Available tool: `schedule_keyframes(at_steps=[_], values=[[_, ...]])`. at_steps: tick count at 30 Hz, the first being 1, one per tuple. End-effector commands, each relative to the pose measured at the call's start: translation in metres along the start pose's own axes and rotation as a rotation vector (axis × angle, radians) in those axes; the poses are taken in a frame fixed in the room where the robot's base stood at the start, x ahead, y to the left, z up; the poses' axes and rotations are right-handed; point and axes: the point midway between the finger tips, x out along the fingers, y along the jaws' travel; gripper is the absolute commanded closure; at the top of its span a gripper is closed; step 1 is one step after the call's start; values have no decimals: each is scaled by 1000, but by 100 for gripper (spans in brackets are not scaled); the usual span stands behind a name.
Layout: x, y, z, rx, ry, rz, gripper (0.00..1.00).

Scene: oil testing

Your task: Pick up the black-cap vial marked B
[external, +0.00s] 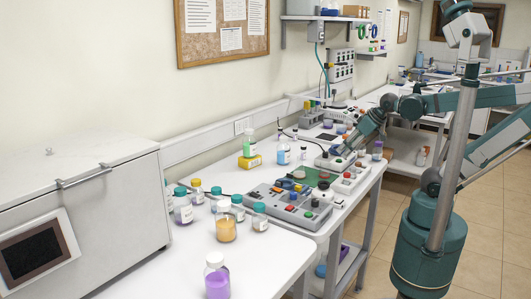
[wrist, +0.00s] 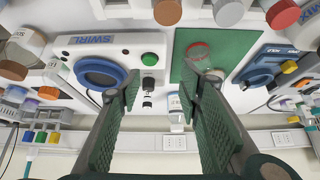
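Small black-capped vials stand on the bench in the external view, one in front (external: 303,153) and one further back (external: 295,132). Their marks are too small to read, so I cannot tell which is B. My gripper (wrist: 162,80) is open and empty, its two green-padded fingers spread wide above the bench. A small pale labelled vial (wrist: 177,103) shows between the fingers in the wrist view, apart from both. Its cap colour and letter are unclear. In the external view my gripper hangs over the far right part of the bench, partly hidden by my arm.
The SWIRL device (wrist: 88,72) lies left of my fingers, and a green mat (wrist: 232,58) lies right. A button panel (external: 290,205) and several coloured-cap bottles crowd the bench. A white cabinet (external: 85,225) stands at left. The wall is close behind.

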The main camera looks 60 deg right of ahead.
Motion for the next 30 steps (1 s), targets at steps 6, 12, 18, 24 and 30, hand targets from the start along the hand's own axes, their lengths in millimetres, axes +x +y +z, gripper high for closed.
schedule_keyframes(at_steps=[6,12,18,24,30], values=[[-7,6,-33,56,-30,9,64],[-10,14,-67,124,-64,22,64],[-10,22,-101,193,-97,35,64],[-6,32,-134,261,-131,51,64],[0,43,-165,329,-163,67,64]])
